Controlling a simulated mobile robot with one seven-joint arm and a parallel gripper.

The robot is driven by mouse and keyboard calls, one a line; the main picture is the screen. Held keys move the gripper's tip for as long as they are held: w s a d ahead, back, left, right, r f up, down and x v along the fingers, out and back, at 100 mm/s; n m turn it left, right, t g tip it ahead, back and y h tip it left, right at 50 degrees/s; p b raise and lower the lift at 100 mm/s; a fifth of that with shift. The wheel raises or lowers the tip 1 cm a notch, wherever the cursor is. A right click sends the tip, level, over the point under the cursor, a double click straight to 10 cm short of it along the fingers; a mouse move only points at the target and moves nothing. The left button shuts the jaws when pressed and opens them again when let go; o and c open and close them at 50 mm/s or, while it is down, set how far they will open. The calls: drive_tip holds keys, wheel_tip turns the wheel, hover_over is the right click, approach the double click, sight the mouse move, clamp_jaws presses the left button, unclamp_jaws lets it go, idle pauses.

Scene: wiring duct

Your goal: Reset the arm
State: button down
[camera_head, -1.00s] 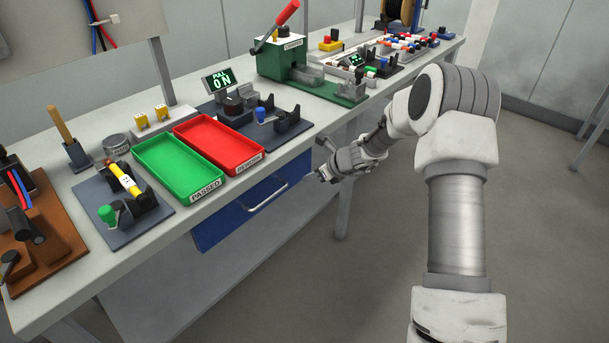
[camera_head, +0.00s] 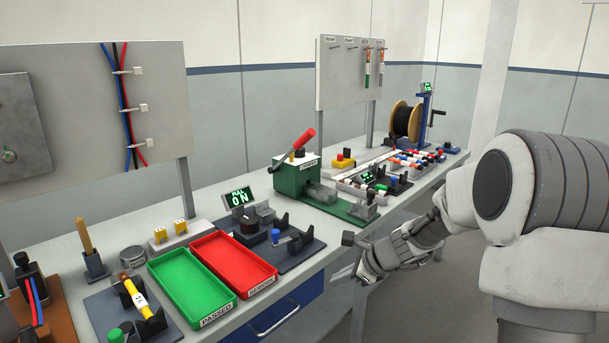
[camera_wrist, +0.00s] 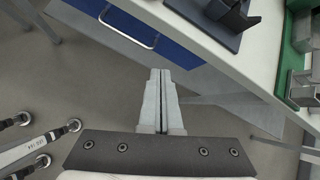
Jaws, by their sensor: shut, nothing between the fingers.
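My gripper (camera_head: 350,258) is in front of the workbench's front edge, to the right of the red tray, in the head view. In the wrist view its two fingers (camera_wrist: 161,75) lie pressed together with nothing between them. They point toward the bench's underside, beside the blue drawer (camera_wrist: 130,25) with its silver handle. The fingers look apart from the bench, with grey floor behind them.
The workbench holds a green PASSED tray (camera_head: 190,288), a red tray (camera_head: 233,263), a green press (camera_head: 300,178) with a red lever, a pull tester display (camera_head: 239,198) and a cable spool (camera_head: 402,122). Open floor lies in front of the bench.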

drive_tip(key=s+a+r+n+p, duration=0.1)
drive_tip(key=s+r+n+p, duration=0.1)
drive_tip(key=s+r+n, duration=0.65)
drive_tip(key=s+d+r+n+h+p, duration=0.3)
drive_tip(key=s+r+n, duration=0.3)
drive_tip(key=s, duration=0.5)
drive_tip(key=s+d+r+n+h+p, duration=0.2)
drive_tip(key=s+r+n+h+p, duration=0.1)
drive_tip(key=s+r+n, duration=0.4)
drive_tip(key=s+r+p, duration=0.1)
drive_tip(key=s+r, duration=0.2)
drive_tip(key=s, duration=0.2)
drive_tip(key=shift+s+d+r, duration=0.2)
drive_tip(key=shift+d+r, duration=0.05)
drive_tip(key=shift+d, duration=0.15)
